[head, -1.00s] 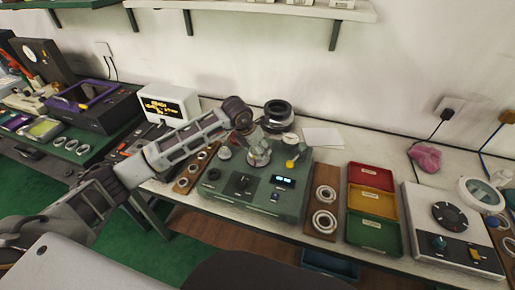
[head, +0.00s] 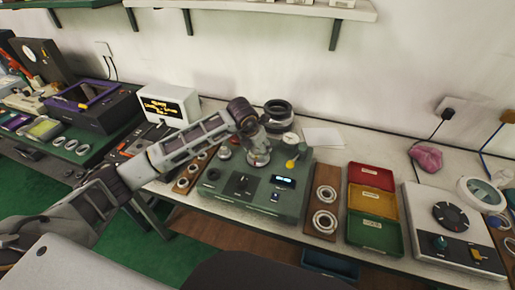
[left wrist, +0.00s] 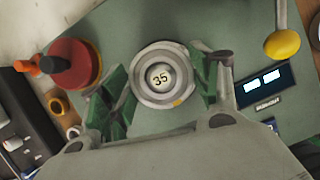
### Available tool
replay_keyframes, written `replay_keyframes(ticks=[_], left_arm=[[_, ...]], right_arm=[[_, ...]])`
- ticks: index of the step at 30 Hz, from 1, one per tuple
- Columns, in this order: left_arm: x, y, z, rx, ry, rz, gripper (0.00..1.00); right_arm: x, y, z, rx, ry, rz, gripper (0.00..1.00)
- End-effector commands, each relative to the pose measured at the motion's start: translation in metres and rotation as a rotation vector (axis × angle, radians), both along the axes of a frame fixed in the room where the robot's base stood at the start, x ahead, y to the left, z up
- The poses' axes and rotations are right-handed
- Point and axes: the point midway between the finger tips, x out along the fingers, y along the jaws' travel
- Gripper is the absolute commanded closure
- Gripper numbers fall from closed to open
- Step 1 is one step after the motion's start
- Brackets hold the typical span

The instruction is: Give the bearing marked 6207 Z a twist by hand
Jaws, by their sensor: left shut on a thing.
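In the left wrist view a metal bearing ring (left wrist: 162,75) sits around a round centre piece marked 35 (left wrist: 159,77), on the green test machine (left wrist: 150,122). No 6207 Z marking can be read on it. My left gripper (left wrist: 166,80) has its green-padded fingers on either side of the ring and is shut on it. In the head view my left gripper (head: 259,153) reaches down over the green machine (head: 240,186) and largely hides the ring. My right gripper is not in view.
A yellow-knobbed lever (head: 291,163) stands close right of the gripper. Wooden boards with bearings flank the machine, one at right (head: 313,210). Red, yellow and green trays (head: 376,254) lie further right. A dark ring stack (head: 279,112) stands behind.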

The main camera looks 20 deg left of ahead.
Motion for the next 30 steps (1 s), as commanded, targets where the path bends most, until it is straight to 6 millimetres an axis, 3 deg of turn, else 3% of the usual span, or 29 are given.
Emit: replay_keyframes(ticks=[12, 22, 30], left_arm=[[0.0, -0.001, 0.001, -0.001, -0.002, 0.019, 0.72], [0.0, -0.001, 0.0, 0.001, -0.001, 0.15, 0.72], [-0.001, -0.001, 0.0, -0.001, 0.0, 0.209, 0.72]], right_arm=[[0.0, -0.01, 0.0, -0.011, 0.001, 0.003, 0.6], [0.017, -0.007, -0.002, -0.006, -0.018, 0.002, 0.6], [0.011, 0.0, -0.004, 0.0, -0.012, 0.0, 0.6]])
